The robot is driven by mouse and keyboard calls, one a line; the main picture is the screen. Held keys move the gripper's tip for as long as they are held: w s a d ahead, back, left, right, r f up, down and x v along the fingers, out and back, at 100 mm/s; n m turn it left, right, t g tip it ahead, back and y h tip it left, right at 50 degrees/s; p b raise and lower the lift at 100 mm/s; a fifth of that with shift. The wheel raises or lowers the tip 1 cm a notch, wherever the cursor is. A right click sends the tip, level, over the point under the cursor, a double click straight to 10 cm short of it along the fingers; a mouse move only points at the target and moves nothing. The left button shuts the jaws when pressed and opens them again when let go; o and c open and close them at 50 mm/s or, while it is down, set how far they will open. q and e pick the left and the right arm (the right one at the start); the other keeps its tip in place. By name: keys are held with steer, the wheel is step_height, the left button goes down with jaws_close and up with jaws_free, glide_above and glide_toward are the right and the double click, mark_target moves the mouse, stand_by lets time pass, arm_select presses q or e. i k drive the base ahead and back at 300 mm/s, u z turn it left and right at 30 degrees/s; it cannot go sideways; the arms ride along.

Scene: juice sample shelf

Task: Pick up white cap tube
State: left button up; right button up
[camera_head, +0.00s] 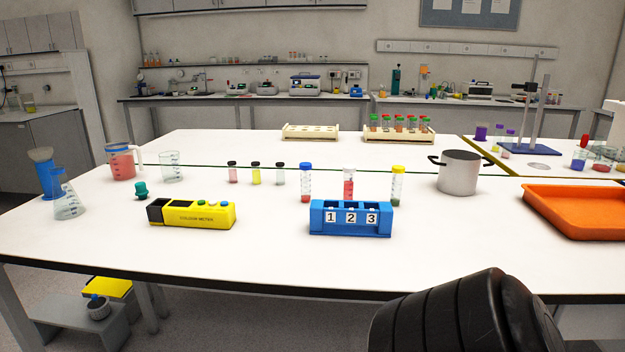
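The white cap tube (349,184) holds red liquid and stands upright on the white table, just behind the middle of the blue rack numbered 1, 2, 3 (350,219). The rack hides its lower end. A blue cap tube (305,184) with red contents stands to its left, and a yellow cap tube (398,185) with dark green contents to its right. A black ribbed part at the bottom right looks like my arm. No gripper fingers show in this view.
A yellow colour meter (192,214) lies left of the rack. A steel pot (459,173) and an orange tray (580,211) are at right. Three small vials (256,174) stand behind left. A beaker (122,162) and flask (68,200) are far left. The front table strip is clear.

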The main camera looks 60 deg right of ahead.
mark_target(349, 170)
steer(key=i, duration=0.65)
steer(key=z, duration=3.3)
